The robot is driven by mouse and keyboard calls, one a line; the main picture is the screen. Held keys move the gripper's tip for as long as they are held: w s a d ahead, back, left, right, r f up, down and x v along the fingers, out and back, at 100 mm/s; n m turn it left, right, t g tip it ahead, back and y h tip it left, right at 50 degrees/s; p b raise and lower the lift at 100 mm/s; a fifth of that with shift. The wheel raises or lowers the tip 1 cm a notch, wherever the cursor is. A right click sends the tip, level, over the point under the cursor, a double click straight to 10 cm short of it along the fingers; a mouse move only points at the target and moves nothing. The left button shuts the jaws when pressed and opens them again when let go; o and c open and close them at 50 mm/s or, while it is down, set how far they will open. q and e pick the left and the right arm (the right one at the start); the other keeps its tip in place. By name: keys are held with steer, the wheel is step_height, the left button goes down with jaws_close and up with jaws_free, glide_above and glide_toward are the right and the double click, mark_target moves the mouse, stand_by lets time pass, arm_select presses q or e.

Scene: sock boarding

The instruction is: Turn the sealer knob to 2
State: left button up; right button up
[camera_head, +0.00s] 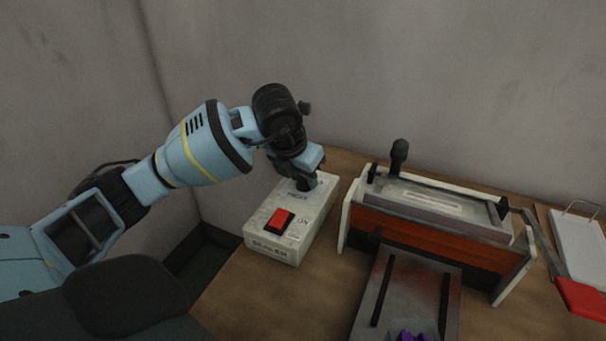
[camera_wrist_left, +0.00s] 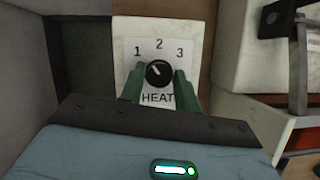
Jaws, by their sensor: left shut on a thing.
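The black heat knob (camera_wrist_left: 159,73) sits on the white dial plate of the sealer's control box, above the word HEAT and below the numbers 1, 2 and 3. Its pale mark points up and left, toward the 1. My left gripper (camera_wrist_left: 159,82) has its green fingers on either side of the knob, shut on it. In the head view my left gripper (camera_head: 305,182) reaches down onto the far end of the white control box (camera_head: 272,247) and hides the knob.
A red switch (camera_head: 278,219) marked ON is on the near part of the box. The sealer press (camera_head: 430,231) with orange-brown sides stands to the right, with a metal slide (camera_head: 411,292) in front. A red-handled lever (camera_head: 583,299) and a white pad (camera_head: 580,245) are farther right.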

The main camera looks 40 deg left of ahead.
arm_select(q)
steer(key=shift+a+m+g+h+p, duration=0.15)
steer(key=shift+m+h, duration=0.5)
steer(key=shift+m, duration=1.05)
steer(key=shift+a+m+g+h+p, duration=0.15)
steer(key=shift+m+h, duration=0.5)
steer(key=shift+m, duration=1.05)
steer(key=shift+d, duration=0.1)
steer(key=o, duration=1)
steer(key=shift+v, duration=3.95)
steer(key=shift+w, duration=0.15)
